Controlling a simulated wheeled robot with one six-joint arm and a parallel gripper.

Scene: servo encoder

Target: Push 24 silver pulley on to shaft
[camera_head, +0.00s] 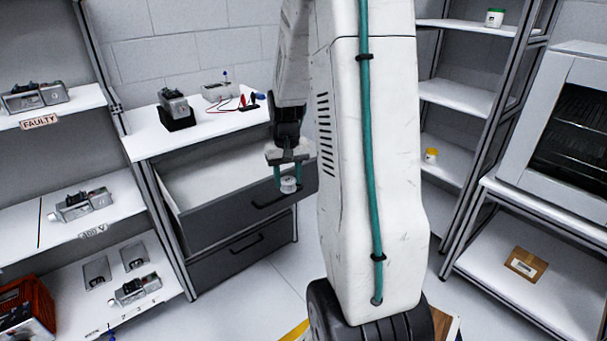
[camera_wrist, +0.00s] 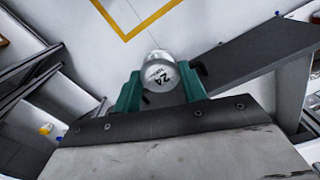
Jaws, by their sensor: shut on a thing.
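The silver pulley (camera_wrist: 161,75), marked 24, is held between the green fingers of my gripper (camera_wrist: 160,92) in the wrist view. In the head view the pulley (camera_head: 288,185) shows as a small pale disc at the fingertips of my gripper (camera_head: 288,178), in front of the open drawer. A dark-based device (camera_head: 176,109) stands on the white bench top, up and left of my gripper and apart from the pulley. No shaft can be made out clearly.
An open drawer (camera_head: 235,180) juts out below the bench top, close to my gripper. A grey box (camera_head: 220,92) and red and black leads (camera_head: 245,103) lie on the bench. The left shelves hold several servo units, with a FAULTY label (camera_head: 39,122). An oven (camera_head: 572,120) stands at right.

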